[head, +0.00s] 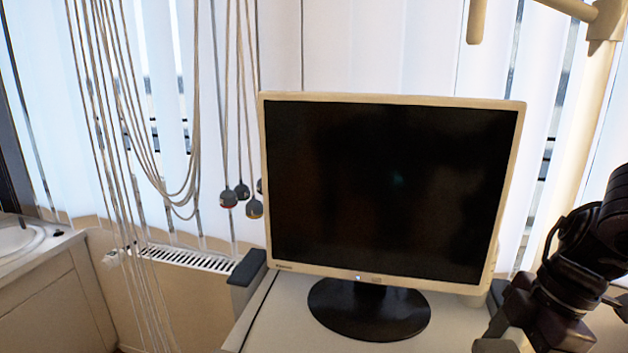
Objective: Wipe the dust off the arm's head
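A beige jointed arm (603,22) comes into the top right of the head view. A short beige rod end (477,20) hangs down at the top edge near it. I cannot tell which part is the arm's head, and no dust can be made out. A black jointed device (570,265) with a thick rounded end stands at the lower right, cut off by the frame edges; I cannot tell what it is. Neither of my grippers can be made out in this view. No cloth or wiping tool shows.
A monitor (385,190) with a dark screen stands on a white cabinet top (280,325). Cables (105,130) hang at the left, with several dark bulbs (254,208) beside them. A sink (18,238) is at far left. A radiator (185,258) is below the blinds (345,50).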

